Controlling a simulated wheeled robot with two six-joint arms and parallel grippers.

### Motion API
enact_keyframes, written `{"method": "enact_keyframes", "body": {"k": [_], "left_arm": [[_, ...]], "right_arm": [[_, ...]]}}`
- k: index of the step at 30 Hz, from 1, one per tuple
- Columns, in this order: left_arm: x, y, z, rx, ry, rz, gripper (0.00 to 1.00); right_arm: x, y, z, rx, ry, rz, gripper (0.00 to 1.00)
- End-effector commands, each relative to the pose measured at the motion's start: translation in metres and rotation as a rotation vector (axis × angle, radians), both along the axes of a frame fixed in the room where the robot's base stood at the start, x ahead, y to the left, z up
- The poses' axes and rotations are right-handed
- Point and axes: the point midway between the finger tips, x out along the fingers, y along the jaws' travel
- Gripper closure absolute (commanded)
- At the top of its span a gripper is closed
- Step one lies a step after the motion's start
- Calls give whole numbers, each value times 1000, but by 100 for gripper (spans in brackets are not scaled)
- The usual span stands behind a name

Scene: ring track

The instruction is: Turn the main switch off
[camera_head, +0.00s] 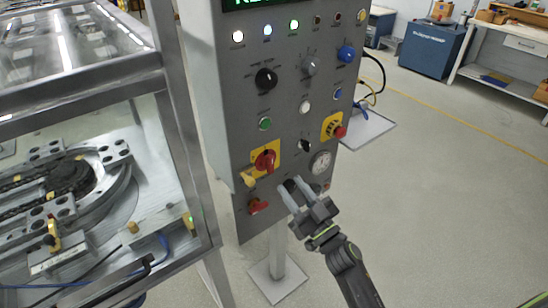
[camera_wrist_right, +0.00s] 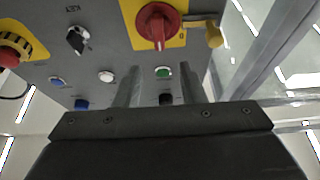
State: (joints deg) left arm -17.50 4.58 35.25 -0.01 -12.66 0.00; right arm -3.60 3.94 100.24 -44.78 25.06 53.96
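The main switch (camera_head: 265,161) is a red rotary knob on a yellow plate, low on the grey control panel (camera_head: 225,60). Its grip ridge looks roughly upright. It also shows at the top of the wrist view (camera_wrist_right: 158,24), where the panel appears upside down. My right gripper (camera_head: 289,184) is in front of the panel's lower part, below and right of the switch and apart from it. Its two fingers are spread with nothing between them; they also show in the wrist view (camera_wrist_right: 168,80). My left gripper is not in view.
A yellow tag-like part (camera_head: 249,179) hangs beside the switch. A framed glass enclosure (camera_head: 188,150) stands close on the left. The floor at right is open.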

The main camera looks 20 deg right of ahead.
Motion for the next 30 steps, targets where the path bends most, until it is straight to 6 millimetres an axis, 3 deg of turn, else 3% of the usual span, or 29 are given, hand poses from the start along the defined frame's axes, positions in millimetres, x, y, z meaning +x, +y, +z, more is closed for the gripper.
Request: {"method": "enact_keyframes", "body": {"k": [6,13,26,30], "left_arm": [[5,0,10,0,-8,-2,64],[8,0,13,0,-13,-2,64],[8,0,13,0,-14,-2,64],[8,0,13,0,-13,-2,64]], "right_arm": [[41,15,20,1,-2,0,64],[69,25,30,0,0,0,64],[77,28,33,0,1,-1,64],[77,28,33,0,1,-1,81]]}}
